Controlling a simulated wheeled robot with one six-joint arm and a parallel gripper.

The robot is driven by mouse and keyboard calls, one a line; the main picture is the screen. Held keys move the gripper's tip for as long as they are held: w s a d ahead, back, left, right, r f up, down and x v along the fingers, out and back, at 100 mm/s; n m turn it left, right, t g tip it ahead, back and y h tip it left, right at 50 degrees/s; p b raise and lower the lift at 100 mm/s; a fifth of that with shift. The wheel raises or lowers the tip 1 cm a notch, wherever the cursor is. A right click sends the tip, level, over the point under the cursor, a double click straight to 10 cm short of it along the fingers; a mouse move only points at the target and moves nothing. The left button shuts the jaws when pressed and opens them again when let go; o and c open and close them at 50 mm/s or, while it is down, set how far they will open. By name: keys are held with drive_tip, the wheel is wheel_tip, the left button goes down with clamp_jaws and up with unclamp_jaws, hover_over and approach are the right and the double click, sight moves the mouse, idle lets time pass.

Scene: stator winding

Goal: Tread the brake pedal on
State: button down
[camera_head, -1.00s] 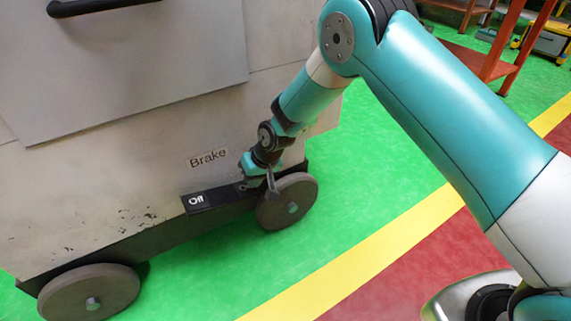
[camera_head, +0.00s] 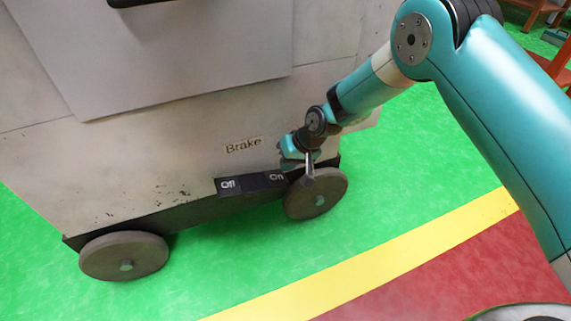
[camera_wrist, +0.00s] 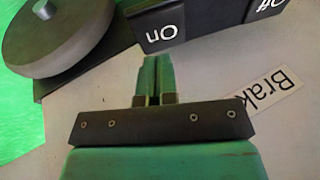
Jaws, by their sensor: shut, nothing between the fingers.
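The brake pedal is a black two-part rocker low on the cart's side. Its Off half (camera_head: 229,187) is on the left and its On half (camera_head: 275,180) on the right. In the wrist view the On half (camera_wrist: 165,32) is close ahead of the fingertips, and the Off half (camera_wrist: 266,10) is at the upper right. My gripper (camera_head: 309,172) is shut and empty, just right of the On half and in front of the right wheel. It also shows in the wrist view (camera_wrist: 153,62). I cannot tell whether the fingertips touch the pedal.
The grey cart (camera_head: 150,150) bears a "Brake" label (camera_head: 243,146) above the pedal. Its right wheel (camera_head: 316,197) is close to my gripper, and its left wheel (camera_head: 124,256) is farther off. Green floor (camera_head: 400,190) lies clear to the right, with a yellow stripe (camera_head: 400,248).

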drive_tip(key=p+v, duration=0.3)
drive_tip(key=v, duration=0.7)
drive_tip(key=shift+r, duration=0.3)
drive_tip(key=shift+s+a, duration=0.1)
drive_tip(key=s+d+r+n, duration=0.1)
drive_tip(key=s+d+r, duration=0.1)
drive_tip(key=s+r, duration=0.5)
drive_tip(key=s+d+r, duration=0.3)
drive_tip(key=r, duration=0.8)
drive_tip(key=s+d+r+n+g+h, duration=0.1)
drive_tip(key=s+d+r, duration=0.3)
drive_tip(key=s, duration=0.6)
drive_tip(key=s+d+r+n, duration=0.1)
drive_tip(key=s+d+r, duration=0.25)
drive_tip(key=s, duration=0.65)
wheel_tip(320, 180, up, 38)
drive_tip(key=p, duration=3.8)
drive_tip(key=shift+w, duration=0.2)
